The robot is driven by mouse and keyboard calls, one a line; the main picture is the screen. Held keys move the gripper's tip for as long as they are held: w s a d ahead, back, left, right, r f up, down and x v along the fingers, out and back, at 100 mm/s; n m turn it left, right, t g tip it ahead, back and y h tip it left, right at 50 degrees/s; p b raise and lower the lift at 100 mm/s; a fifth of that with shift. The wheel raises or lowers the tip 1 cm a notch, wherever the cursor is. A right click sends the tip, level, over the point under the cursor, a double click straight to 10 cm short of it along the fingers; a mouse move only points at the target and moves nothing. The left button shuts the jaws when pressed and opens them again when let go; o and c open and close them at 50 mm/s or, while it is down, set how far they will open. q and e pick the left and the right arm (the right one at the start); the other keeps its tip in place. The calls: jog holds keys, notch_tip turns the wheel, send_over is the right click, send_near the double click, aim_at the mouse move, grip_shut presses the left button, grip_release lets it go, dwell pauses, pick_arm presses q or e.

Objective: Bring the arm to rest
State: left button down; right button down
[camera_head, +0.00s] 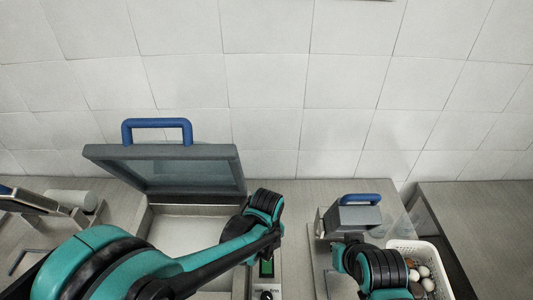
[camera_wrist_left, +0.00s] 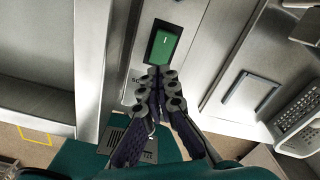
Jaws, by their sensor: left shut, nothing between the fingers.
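My left arm (camera_head: 210,257) comes in from the left in the head view and reaches over the front of the machine. The green switch also shows in the head view (camera_head: 267,268), beside the arm. My right arm (camera_head: 375,268) stands at the lower right; its gripper cannot be seen.
A machine with a raised grey lid (camera_head: 165,168) and blue handle stands at the left. A smaller grey box (camera_head: 355,217) with a blue handle is right of centre. A white perforated basket (camera_head: 443,284) holds several brown and white eggs. A tiled wall (camera_head: 270,80) closes the back.

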pick_arm(q)
jog(key=a+r+n+t, duration=0.1)
jog(key=a+r+n, duration=0.1)
jog(key=a+n, duration=0.1)
jog(key=a+r+n+t, duration=0.1)
jog(key=a+r+n, duration=0.1)
jog(key=n, duration=0.3)
jog(key=a+r+n+t, duration=0.1)
jog(key=a+r+n, duration=0.2)
jog(key=r+n, duration=0.1)
jog(key=shift+s+a+n+h, duration=0.35)
jog(key=shift+s+n+h, duration=0.05)
jog(key=s+a+r+n+t, duration=0.45)
jog(key=a+n, duration=0.45)
jog(key=n, duration=0.7)
jog(key=shift+n+y, duration=0.4)
jog(key=shift+n, duration=0.2)
notch_tip(320, 180, down, 14)
jog(key=b, duration=1.4)
jog(key=shift+b, duration=0.4)
